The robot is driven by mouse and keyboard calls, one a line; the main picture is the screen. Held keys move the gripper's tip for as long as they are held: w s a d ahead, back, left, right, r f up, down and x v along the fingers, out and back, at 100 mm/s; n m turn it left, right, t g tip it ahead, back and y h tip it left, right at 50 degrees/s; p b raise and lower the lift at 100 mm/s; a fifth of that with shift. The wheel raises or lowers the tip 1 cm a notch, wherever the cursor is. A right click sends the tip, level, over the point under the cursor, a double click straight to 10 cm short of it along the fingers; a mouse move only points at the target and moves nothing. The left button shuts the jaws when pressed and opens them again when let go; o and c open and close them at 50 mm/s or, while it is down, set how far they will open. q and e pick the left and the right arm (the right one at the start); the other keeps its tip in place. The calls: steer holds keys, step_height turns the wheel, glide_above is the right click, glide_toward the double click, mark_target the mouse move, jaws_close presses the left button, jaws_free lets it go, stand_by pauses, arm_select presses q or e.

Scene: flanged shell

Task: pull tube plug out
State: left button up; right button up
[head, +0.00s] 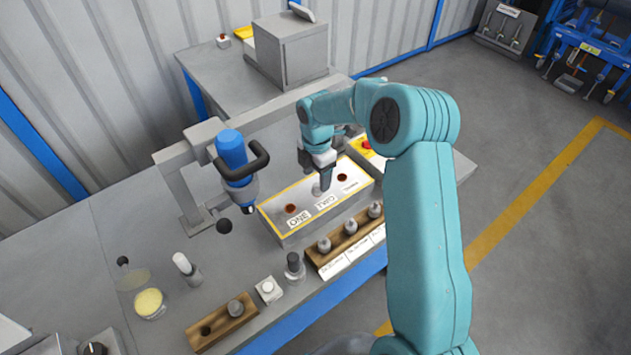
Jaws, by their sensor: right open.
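A grey box (291,236) with a yellow-edged white top carries labelled positions, ONE and TWO among them. A small grey plug-like piece (316,191) stands at the middle position, above the TWO label. Dark reddish round openings show at the left position (291,208) and the right position (342,177). My right gripper (328,188) points down over the middle of the box, open, its fingers close beside the grey piece. I cannot tell whether they touch it. The fingers partly hide the area behind them. My left gripper is not in view.
A blue tool with a black handle (232,152) hangs from a grey stand left of the box. A wooden rack (337,252) with several grey plugs stands in front, and a smaller wooden block (221,324) lies front left. A yellow-filled dish (149,303) sits left.

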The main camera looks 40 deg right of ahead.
mark_target(316, 187)
steer(key=shift+f, duration=2.05)
steer(key=shift+a, duration=0.1)
jaws_close()
steer(key=shift+r+p, duration=2.05)
steer(key=shift+r, duration=1)
